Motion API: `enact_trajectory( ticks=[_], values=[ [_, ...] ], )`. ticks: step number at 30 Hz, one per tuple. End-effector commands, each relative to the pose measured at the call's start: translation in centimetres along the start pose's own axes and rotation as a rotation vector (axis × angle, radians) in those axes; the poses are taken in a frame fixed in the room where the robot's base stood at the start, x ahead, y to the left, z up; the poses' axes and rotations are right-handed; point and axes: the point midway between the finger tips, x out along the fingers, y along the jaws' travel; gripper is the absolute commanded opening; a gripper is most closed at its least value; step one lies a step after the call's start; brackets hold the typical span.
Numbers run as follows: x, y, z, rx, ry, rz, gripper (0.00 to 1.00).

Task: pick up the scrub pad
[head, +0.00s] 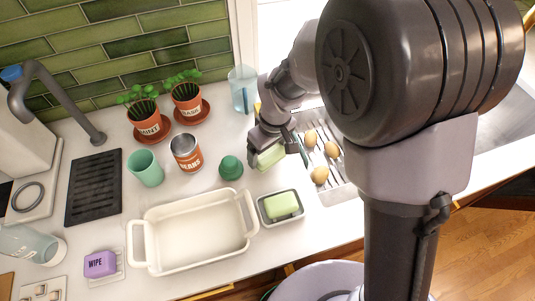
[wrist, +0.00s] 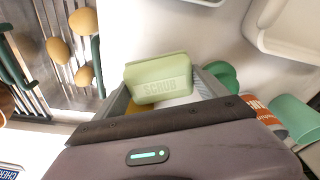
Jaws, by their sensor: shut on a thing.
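The scrub pad (wrist: 158,78) is a light green block with SCRUB on its side, in the middle of the wrist view. It also shows in the head view (head: 270,156), partly covered by my gripper (head: 268,148). My gripper is shut on the pad, with a finger on either side of it. Whether the pad touches the counter or hangs just above it, I cannot tell.
A dark green domed thing (head: 231,168) and a beans can (head: 186,153) stand left of my gripper. A drainer with several potato-like brown things (head: 319,176) is at its right. A cream baking dish (head: 195,262) is in front; a clear cup (head: 242,90) stands behind.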

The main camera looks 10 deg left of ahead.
Motion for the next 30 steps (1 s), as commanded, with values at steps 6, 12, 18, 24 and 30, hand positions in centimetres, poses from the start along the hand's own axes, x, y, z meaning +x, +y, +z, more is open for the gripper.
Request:
enact_trajectory(
  ticks=[6,12,18,24,30],
  values=[
    [-6.4,0.0,-1.1,0.0,0.004,0.002,0.38],
    [-11.2,0.0,-1.8,-0.001,0.004,0.002,0.38],
    [-14.1,0.0,-2.2,0.0,0.002,0.001,0.38],
    [-14.7,0.0,-2.2,0.0,0.0,0.0,0.38],
    [-14.6,0.0,-2.2,0.0,0.0,0.0,0.73]
  ],
)
